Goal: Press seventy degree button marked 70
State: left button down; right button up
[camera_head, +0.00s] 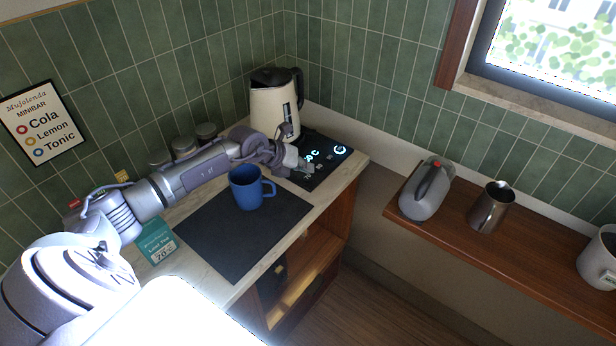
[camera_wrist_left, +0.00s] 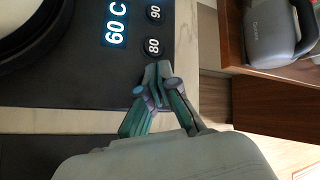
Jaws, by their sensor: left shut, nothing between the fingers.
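The black control panel (camera_head: 328,152) lies beside the cream kettle (camera_head: 273,108) at the counter's back corner. In the left wrist view, the panel (camera_wrist_left: 60,82) shows a lit "60 C" display (camera_wrist_left: 116,24) and round buttons marked 90 (camera_wrist_left: 155,13) and 80 (camera_wrist_left: 153,46). No button marked 70 can be made out; the fingers cover part of the panel below the 80. My left gripper (camera_head: 307,168) is shut and empty over the panel's front edge. In the left wrist view its fingertips (camera_wrist_left: 157,72) appear just below the 80 button; contact cannot be told. My right gripper is out of view.
A blue mug (camera_head: 246,190) stands on a dark mat (camera_head: 240,240) in front of my left arm. A teal card (camera_head: 157,241) showing 70° stands at the counter's left. Jars (camera_head: 183,145) stand behind my arm. A wooden shelf (camera_head: 530,243) at right holds containers.

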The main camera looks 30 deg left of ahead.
aim_at(306, 178)
pick_arm(q)
jog(key=shift+f, duration=0.4)
jog(key=shift+s+f+b, duration=0.1)
jog(key=shift+f+b, duration=0.3)
jog(key=shift+f, duration=0.15)
dwell(0.6)
jog(key=shift+r+p, duration=0.75)
jog(key=shift+r, duration=0.15)
notch_tip(306, 178, up, 5)
jog(key=p, duration=0.4)
jog(key=shift+r, duration=0.1)
dwell(0.6)
